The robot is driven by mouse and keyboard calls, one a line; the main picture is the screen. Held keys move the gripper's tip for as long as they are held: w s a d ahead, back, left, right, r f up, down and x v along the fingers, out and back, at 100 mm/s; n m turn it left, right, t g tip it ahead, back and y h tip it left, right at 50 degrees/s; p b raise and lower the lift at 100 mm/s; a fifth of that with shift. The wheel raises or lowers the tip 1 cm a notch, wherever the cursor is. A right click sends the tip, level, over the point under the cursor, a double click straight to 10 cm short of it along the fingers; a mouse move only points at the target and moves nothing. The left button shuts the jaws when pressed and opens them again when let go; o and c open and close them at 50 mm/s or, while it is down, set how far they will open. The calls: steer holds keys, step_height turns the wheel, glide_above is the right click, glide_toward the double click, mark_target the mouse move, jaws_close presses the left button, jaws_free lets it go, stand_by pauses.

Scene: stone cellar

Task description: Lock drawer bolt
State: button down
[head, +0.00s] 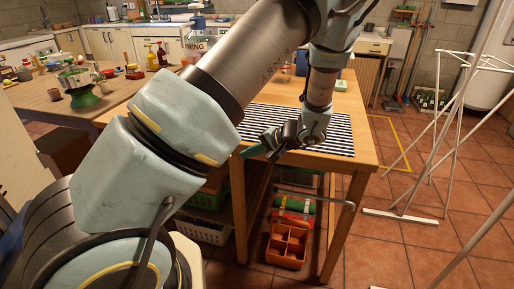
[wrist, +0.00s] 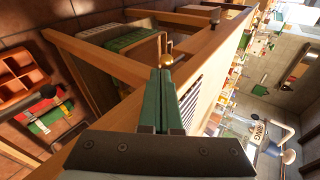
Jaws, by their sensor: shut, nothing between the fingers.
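My gripper (head: 247,153) is at the front edge of the wooden table, beside the striped cloth. In the wrist view its green fingers (wrist: 161,74) are shut together with nothing between them. A small rounded brass piece (wrist: 166,48), perhaps the bolt's knob, shows just beyond the fingertips by the wooden front. I cannot tell whether the fingers touch it. A small dark knob (wrist: 215,14) is farther along the same wood. The bolt's position is not clear, and in the head view my arm and gripper cover that part.
The striped cloth (head: 335,133) lies on the wooden table (head: 366,150). Under it are an orange divided crate (head: 287,246), a green roll (head: 295,206) and a white basket (head: 203,233). A white drying rack (head: 437,130) stands at right. Tiled floor (head: 405,253) is open there.

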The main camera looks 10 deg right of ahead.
mark_target(230, 155)
steer(key=shift+x, duration=1.8)
steer(key=a, duration=0.1)
steer(key=w+a+b, duration=0.1)
steer(key=a, duration=0.1)
steer(key=shift+w+f+b, duration=0.15)
steer(key=shift+w+b, duration=0.2)
steer(key=shift+b, duration=0.05)
steer(key=shift+a, duration=0.1)
